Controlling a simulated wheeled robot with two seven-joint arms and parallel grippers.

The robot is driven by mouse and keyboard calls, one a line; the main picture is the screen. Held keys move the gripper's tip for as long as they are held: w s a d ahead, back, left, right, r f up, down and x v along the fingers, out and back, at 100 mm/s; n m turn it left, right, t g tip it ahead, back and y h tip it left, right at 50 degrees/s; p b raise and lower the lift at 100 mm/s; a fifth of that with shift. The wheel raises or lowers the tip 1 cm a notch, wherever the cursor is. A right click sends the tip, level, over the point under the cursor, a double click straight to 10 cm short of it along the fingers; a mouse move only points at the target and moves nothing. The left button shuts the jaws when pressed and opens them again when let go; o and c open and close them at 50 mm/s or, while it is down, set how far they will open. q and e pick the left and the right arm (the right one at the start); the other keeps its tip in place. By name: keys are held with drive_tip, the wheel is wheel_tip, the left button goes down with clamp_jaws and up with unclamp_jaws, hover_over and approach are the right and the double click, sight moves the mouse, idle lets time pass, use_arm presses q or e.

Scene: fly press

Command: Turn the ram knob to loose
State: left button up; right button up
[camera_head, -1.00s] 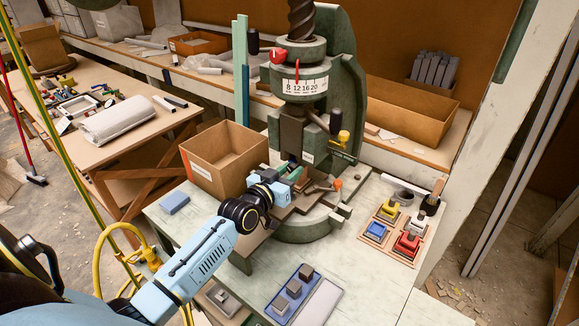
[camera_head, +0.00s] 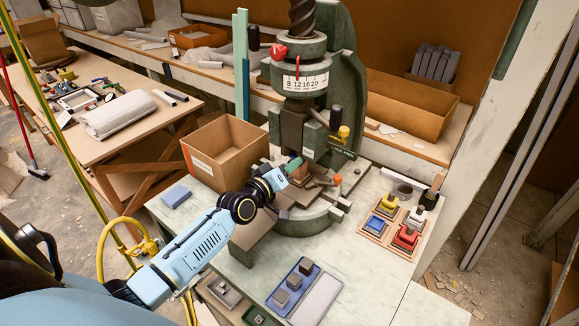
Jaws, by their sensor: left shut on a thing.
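The fly press (camera_head: 344,85) stands on the bench, with its ram (camera_head: 295,130) above the bed. A red knob (camera_head: 279,52) sits at the upper left of its numbered scale, and a yellow knob (camera_head: 343,131) sits to the right of the ram. I cannot tell which is the ram knob, and no loose mark is readable. My left gripper (camera_head: 286,170) is low at the press bed, below the ram and apart from both knobs. It is shut on a small green piece (camera_head: 294,163), partly hidden by the jaws. My right gripper is not in view.
A cardboard box (camera_head: 228,160) stands close to the left of my left arm. A blue block (camera_head: 175,196) lies on the bench near it. A blue tray (camera_head: 283,304) with grey blocks is in front. Colored pieces in a wooden holder (camera_head: 372,238) stand at right.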

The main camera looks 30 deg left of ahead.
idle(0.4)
use_arm(q)
drive_tip(key=o, duration=1)
drive_tip(key=s, duration=0.9)
drive_tip(key=s+a+r, duration=0.1)
drive_tip(key=s, duration=0.3)
drive_tip(key=shift+s+a, duration=0.1)
drive_tip(key=shift+s, duration=0.05)
